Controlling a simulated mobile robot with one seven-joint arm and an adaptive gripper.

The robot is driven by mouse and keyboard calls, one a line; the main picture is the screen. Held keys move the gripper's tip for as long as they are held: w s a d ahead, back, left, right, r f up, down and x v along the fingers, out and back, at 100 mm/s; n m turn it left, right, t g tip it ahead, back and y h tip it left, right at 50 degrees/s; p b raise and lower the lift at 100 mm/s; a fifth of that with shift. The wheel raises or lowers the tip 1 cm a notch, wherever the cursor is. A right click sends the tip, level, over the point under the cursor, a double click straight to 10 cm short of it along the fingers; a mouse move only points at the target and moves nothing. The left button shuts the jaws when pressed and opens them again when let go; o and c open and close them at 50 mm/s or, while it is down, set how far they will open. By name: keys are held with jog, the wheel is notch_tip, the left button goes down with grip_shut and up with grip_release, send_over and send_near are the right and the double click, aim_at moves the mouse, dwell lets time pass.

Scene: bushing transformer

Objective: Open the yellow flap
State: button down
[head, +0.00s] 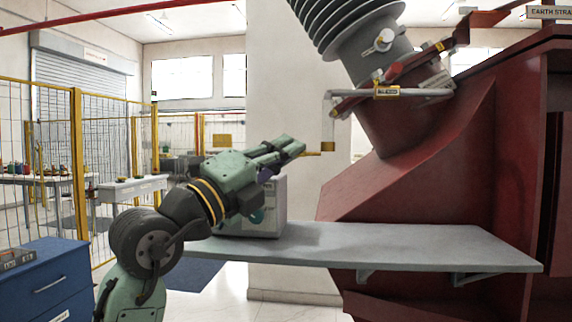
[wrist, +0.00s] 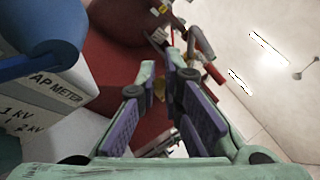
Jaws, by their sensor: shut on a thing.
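The yellow flap (head: 328,146) is a small piece at the lower end of a thin pale pipe, in front of the red transformer. A thin yellow tab runs left from it to my gripper (head: 299,149). My gripper comes up from the lower left, with its fingertips at that tab. In the wrist view the fingers (wrist: 160,78) are close together, with a bit of yellow between them. They are shut on the tab of the flap. The fingers partly hide the held part, and how far the flap is swung is hard to tell.
The red transformer (head: 440,160) with its ribbed grey bushing (head: 355,30) fills the right. A grey shelf (head: 400,246) juts out below my arm. A pale meter box (head: 283,208) stands on it, close under my gripper. A blue cabinet (head: 50,275) is at lower left.

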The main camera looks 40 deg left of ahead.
jog(key=shift+w+a+m+g+h, duration=0.2)
jog(key=shift+m+h, duration=0.3)
jog(key=shift+h, duration=0.45)
jog(key=shift+a+m+g+h, duration=0.1)
jog(key=shift+a+m+h, duration=0.15)
jog(key=shift+m+h, duration=0.5)
jog(key=shift+f+n, duration=0.1)
jog(key=shift+n, duration=0.15)
jog(key=c, duration=1.7)
grip_release()
jog(key=v, duration=1.2)
jog(key=shift+a, duration=0.1)
jog(key=shift+s+f, duration=0.1)
